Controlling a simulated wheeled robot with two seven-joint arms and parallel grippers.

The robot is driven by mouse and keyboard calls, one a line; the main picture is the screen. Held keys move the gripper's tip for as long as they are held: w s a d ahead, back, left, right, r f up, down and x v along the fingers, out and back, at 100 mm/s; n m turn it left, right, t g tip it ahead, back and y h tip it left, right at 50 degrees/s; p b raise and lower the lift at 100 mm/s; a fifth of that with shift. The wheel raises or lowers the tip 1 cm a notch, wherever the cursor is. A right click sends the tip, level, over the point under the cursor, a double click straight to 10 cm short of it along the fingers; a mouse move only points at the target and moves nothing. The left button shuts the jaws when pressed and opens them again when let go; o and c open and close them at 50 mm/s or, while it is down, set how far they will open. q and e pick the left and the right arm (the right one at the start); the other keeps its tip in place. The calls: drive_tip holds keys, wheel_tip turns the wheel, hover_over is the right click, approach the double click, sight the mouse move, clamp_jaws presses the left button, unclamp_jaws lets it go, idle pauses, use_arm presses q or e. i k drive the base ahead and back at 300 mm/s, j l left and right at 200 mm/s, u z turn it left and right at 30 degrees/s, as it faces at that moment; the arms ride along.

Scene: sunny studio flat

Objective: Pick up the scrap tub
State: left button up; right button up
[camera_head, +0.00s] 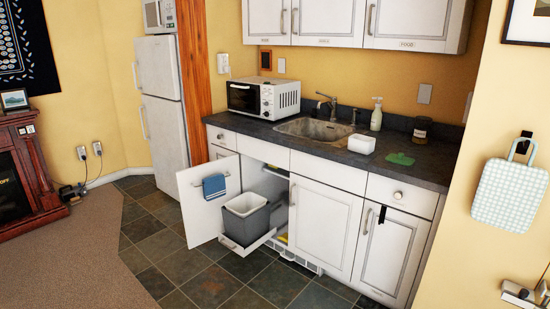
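A small white tub (362,144) stands upright on the dark counter, just right of the sink, near the counter's front edge. It looks open at the top, and I cannot see what is inside. It is the likeliest scrap tub, though no label shows. A larger grey bin (244,222) with a pale liner sits on a pulled-out tray in the open lower cabinet.
The cabinet door (205,195) stands open with a blue towel on it, and the bin tray juts over the tiled floor. A sink (313,131), a green cloth (400,159), a soap bottle (376,117) and a dark jar (420,132) surround the white tub. Foreground floor is clear.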

sight(362, 144)
drive_tip(key=i+z, duration=0.15)
drive_tip(key=i, duration=0.45)
drive_tip(key=i+j+z, duration=0.1)
drive_tip(key=i, duration=0.55)
drive_tip(key=i+j+z, duration=0.15)
drive_tip(key=i, duration=0.45)
drive_tip(key=i+l+z, duration=0.15)
drive_tip(key=i+l, duration=0.15)
drive_tip(key=i, duration=0.15)
drive_tip(key=i+l+z, duration=0.2)
drive_tip(key=i, duration=0.25)
drive_tip(key=i+l+z, duration=0.15)
drive_tip(key=i, duration=0.35)
